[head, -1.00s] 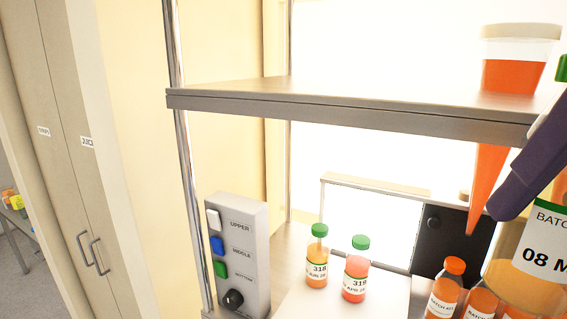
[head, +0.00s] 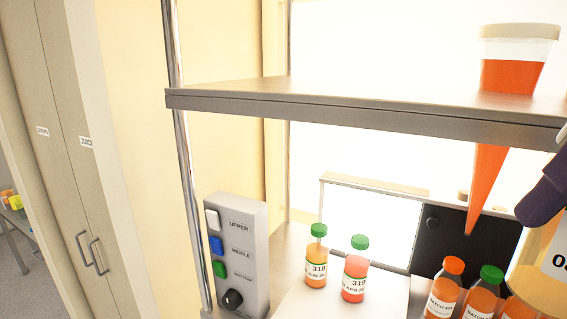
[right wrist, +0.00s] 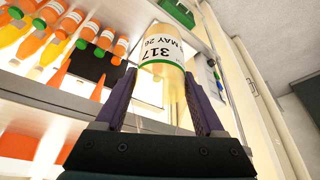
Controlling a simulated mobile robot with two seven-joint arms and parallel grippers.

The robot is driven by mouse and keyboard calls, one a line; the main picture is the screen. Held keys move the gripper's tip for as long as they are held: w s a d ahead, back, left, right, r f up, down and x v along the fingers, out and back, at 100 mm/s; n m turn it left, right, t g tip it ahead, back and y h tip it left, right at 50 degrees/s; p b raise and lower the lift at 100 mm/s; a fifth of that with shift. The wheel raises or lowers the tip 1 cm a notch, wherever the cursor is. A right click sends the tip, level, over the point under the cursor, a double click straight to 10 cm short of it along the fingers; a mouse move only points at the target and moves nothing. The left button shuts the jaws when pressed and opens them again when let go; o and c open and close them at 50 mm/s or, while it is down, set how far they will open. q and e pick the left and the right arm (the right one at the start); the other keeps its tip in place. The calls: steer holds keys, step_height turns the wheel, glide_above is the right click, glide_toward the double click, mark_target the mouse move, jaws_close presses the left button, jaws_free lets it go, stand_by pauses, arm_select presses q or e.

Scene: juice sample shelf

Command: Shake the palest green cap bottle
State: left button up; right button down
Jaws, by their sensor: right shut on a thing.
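My right gripper (right wrist: 160,92) is shut on a bottle of pale yellow juice (right wrist: 172,88), with a purple finger on each side. Its white label (right wrist: 160,45) reads 317 and MAY 26, upside down in the right wrist view. In the head view the bottle (head: 538,285) is cut off at the right edge, beside a purple finger (head: 542,195); its cap is out of that view. Two green-capped bottles labelled 318, one orange (head: 316,272) and one redder (head: 354,282), stand on a pale surface below the shelf. My left gripper is not in view.
A shelf board (head: 330,108) crosses above, with an orange cup (head: 512,75) on it. An orange cone (head: 488,185) points down below it. Several orange bottles (head: 443,297) stand lower right, one green-capped (head: 485,293). A button panel (head: 238,255) stands left by a metal post.

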steer(key=w+a, duration=0.3)
steer(key=a, duration=0.1)
steer(key=s+d, duration=0.1)
steer(key=d, duration=0.1)
steer(key=s+d, duration=0.3)
steer(key=d, duration=0.1)
steer(key=shift+s+d, duration=0.1)
steer(key=shift+s, duration=0.05)
steer(key=w+a, duration=0.3)
steer(key=a, duration=0.3)
steer(key=shift+w, duration=0.4)
steer(key=shift+a, duration=0.1)
